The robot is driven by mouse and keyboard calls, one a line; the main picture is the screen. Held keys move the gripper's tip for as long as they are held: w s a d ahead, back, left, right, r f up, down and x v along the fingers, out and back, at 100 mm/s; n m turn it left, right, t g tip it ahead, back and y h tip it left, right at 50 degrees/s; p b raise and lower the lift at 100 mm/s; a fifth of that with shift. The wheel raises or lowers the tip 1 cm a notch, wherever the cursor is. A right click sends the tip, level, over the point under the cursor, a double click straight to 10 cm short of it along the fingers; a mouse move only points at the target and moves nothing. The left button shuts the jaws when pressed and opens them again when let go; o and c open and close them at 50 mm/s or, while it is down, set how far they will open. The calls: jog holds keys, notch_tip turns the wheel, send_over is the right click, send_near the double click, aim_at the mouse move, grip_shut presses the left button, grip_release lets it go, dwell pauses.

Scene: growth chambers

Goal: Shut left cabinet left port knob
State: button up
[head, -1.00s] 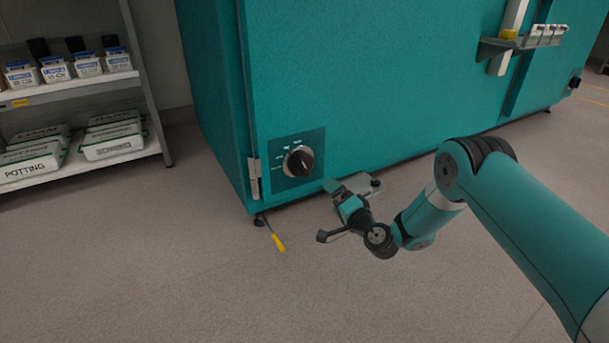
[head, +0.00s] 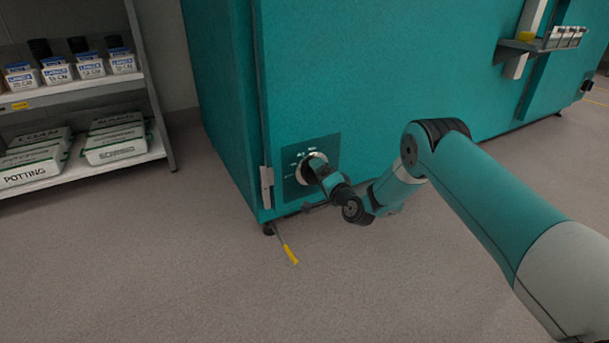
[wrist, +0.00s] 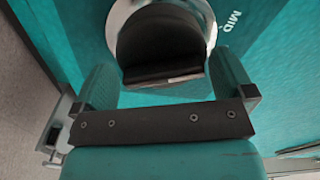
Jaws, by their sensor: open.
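The port knob is a black dial with a silver ring on a dark square plate (head: 328,149), low on the left part of the teal cabinet (head: 380,70). In the wrist view the black knob (wrist: 160,45) fills the top middle, with its grip bar crosswise and the word MID on the plate to its right. My gripper (wrist: 165,88) is open, with one finger on each side of the knob. I cannot tell whether the fingers touch it. In the head view my gripper (head: 322,172) hides most of the knob.
A shelf rack (head: 75,95) with bottles and POTTING boxes stands at the left. A yellow-handled tool (head: 290,255) lies on the floor by the cabinet foot. A small ledge with vials (head: 545,43) sticks out at upper right.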

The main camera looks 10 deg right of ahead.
jog(key=shift+w+a, duration=0.1)
jog(key=shift+w, duration=0.1)
jog(key=shift+a, duration=0.2)
jog(key=shift+c, duration=0.2)
jog(key=shift+a, duration=0.1)
jog(key=c, duration=0.6)
jog(key=shift+n, duration=0.5)
jog(key=n+p, duration=0.1)
jog(key=n, duration=0.4)
jog(key=shift+n, duration=0.4)
jog(key=n+p, duration=0.1)
jog(key=n, duration=0.6)
